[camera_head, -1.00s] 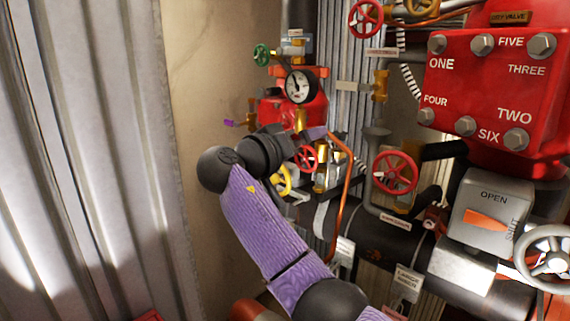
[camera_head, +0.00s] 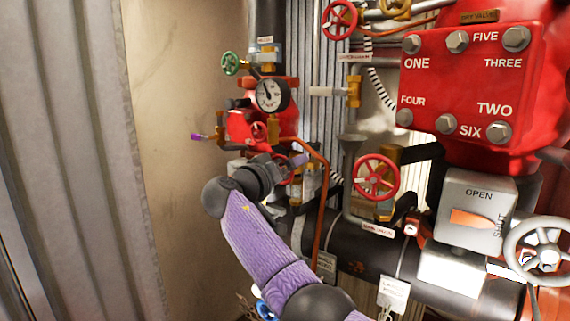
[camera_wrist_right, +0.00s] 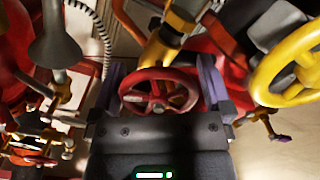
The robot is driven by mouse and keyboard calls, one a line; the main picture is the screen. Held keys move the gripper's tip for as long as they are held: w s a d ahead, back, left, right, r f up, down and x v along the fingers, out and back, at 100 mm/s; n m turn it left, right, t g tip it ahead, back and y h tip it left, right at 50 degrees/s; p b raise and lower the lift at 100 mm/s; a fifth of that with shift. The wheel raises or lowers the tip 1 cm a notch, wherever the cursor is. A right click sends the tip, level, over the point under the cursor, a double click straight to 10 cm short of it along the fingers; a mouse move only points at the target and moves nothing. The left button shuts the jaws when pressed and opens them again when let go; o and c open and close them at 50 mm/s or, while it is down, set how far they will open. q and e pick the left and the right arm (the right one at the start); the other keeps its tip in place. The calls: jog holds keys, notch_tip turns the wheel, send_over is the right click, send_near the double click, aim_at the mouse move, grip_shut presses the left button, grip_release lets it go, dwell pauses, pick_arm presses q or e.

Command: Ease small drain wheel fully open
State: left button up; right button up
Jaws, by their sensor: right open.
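My right gripper (camera_head: 294,168) reaches in from the lower right among the small valves below the pressure gauge. In the right wrist view it is open (camera_wrist_right: 162,82), one purple finger on each side of a small red spoked wheel (camera_wrist_right: 158,92). The wheel lies between the fingers; I cannot tell whether they touch it. In the head view my gripper hides that spot, and no label shows that this is the drain wheel. My left gripper is out of view.
A yellow wheel (camera_wrist_right: 285,75) is close at the right in the wrist view. A larger red wheel (camera_head: 376,177), the gauge (camera_head: 271,95), a copper pipe (camera_head: 323,200) and a black horizontal pipe (camera_head: 350,246) crowd the area. The beige wall (camera_head: 185,75) at left is bare.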

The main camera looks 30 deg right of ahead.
jog(key=shift+c, duration=0.3)
jog(key=c, duration=0.9)
jog(key=shift+n, duration=0.3)
jog(key=shift+s+n+p, duration=0.1)
jog(key=shift+n+p, duration=1.5)
jog(key=shift+n, duration=1.5)
